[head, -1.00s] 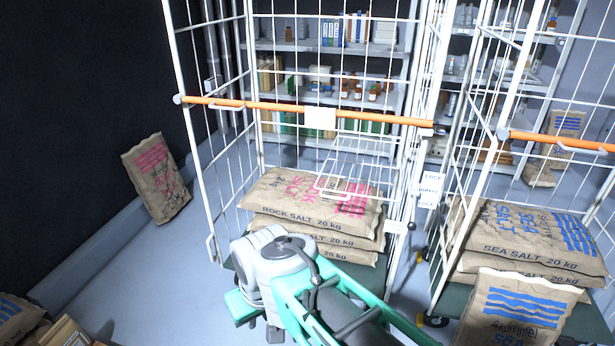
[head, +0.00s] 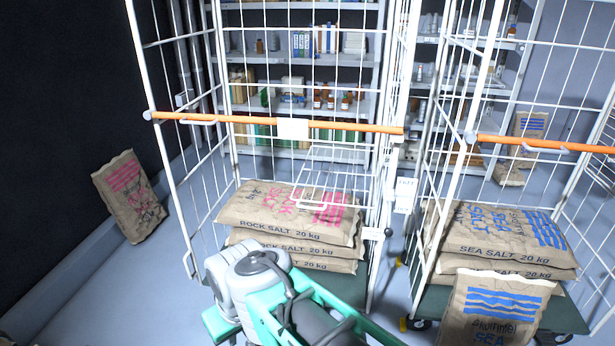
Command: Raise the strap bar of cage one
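Cage one is not marked by number in view; two wire roll cages stand side by side. The left cage (head: 213,130) holds stacked rock salt sacks (head: 290,215). An orange strap bar (head: 225,121) with a white label (head: 293,129) lies across its front, level, spanning both side frames. The right cage (head: 430,250) holds sea salt sacks (head: 500,235) and has its own orange strap bar (head: 540,144) across the front. My arm shows at the bottom in front of the left cage. My gripper is not in view.
A sea salt sack (head: 492,312) stands in front of the right cage. Another sack (head: 129,197) leans by the dark wall at left. Shelves (head: 260,103) with binders and bottles stand behind the cages. Bare floor (head: 130,290) lies left of the left cage.

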